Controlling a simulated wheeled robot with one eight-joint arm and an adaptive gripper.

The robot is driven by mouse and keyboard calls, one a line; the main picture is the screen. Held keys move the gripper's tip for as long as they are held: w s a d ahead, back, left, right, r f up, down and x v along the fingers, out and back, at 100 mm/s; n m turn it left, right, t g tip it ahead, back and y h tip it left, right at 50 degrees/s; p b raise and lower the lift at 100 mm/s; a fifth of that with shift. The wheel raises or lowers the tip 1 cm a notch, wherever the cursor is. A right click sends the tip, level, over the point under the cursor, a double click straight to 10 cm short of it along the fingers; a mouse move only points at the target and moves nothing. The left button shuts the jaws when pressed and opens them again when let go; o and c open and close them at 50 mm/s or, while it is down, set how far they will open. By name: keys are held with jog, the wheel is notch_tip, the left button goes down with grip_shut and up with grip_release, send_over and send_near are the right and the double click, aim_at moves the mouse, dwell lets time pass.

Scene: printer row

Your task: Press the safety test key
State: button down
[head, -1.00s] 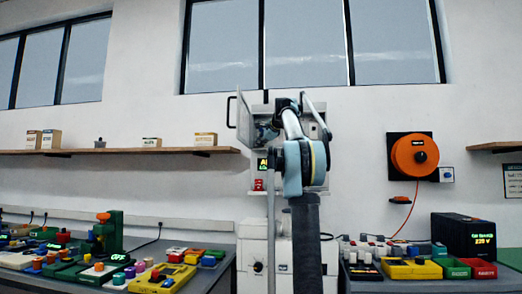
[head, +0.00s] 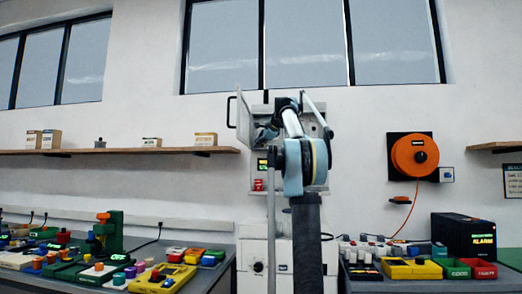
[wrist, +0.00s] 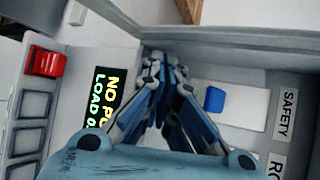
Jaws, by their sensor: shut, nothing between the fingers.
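The wrist view shows a pale panel with a small blue key (wrist: 213,99) on a white plate, beside a label reading "SAFETY" (wrist: 286,114). I take this to be the safety test key. My gripper (wrist: 160,66) is shut and empty in front of the panel. Its fingertips lie to the left of the blue key and above it in the picture, and no contact with the key shows. In the head view my arm hides most of the panel (head: 258,110) and the key cannot be made out.
A red switch (wrist: 45,68) and a lit display (wrist: 106,97) sit left of my fingers. An opened cover (head: 243,120) stands at the panel's left. Benches with button boxes (head: 165,279) flank it. A black box (head: 464,238) reads "ALARM".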

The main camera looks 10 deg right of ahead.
dwell(0.3)
jog(key=shift+s+a, duration=0.25)
jog(key=shift+s, duration=0.55)
jog(key=shift+s+a, duration=0.3)
jog(key=shift+s, duration=0.5)
jog(key=shift+s+a, duration=0.25)
jog(key=shift+s, duration=0.55)
